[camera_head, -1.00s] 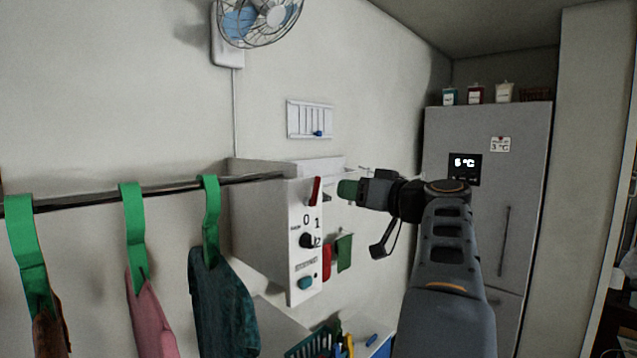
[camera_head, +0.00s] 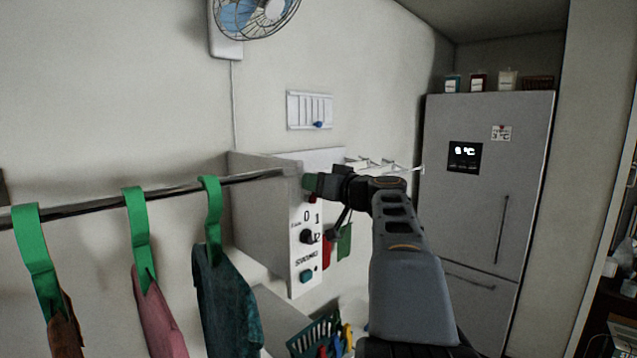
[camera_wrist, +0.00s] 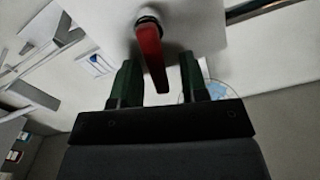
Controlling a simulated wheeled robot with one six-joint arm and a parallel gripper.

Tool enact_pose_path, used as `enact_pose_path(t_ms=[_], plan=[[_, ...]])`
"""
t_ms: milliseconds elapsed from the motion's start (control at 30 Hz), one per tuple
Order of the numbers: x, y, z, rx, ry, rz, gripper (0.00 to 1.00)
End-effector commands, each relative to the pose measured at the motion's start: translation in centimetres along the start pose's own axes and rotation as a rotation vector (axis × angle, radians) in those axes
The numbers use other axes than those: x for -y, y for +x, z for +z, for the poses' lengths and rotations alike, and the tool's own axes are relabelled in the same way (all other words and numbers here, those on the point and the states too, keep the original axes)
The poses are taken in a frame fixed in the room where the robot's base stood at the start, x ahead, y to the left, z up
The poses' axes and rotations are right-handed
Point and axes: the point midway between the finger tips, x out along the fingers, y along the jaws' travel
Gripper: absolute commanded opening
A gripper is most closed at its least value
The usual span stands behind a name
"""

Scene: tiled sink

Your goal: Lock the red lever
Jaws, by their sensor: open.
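The red lever (camera_wrist: 151,55) shows in the wrist view on a pale panel, with its round dark pivot at the top and its handle hanging down toward my gripper. The handle's lower end lies between my two green fingers (camera_wrist: 160,86), which are apart with a gap on each side. In the head view my gripper (camera_head: 309,182) is at the top of the white control box's front panel (camera_head: 299,262) and hides most of the lever. Only a small red part (camera_head: 312,198) shows below the fingers. I cannot tell whether the fingers touch the lever.
A black knob (camera_head: 306,236) and a teal button (camera_head: 306,277) sit lower on the panel. A rail (camera_head: 80,205) with hanging cloths (camera_head: 225,300) runs at left. A fridge (camera_head: 485,200) stands at right. A green basket (camera_head: 310,340) is below.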

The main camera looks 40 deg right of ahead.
Motion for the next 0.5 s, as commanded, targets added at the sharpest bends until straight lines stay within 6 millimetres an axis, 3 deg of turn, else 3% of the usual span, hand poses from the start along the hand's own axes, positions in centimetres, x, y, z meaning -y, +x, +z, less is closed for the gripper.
enact_pose_path(t_ms=[67, 500], plan=[[-0.01, -0.01, 0.01, 0.0, 0.0, 0.0, 0.39], [-0.02, -0.04, 0.0, 0.0, 0.0, 0.0, 0.0]])
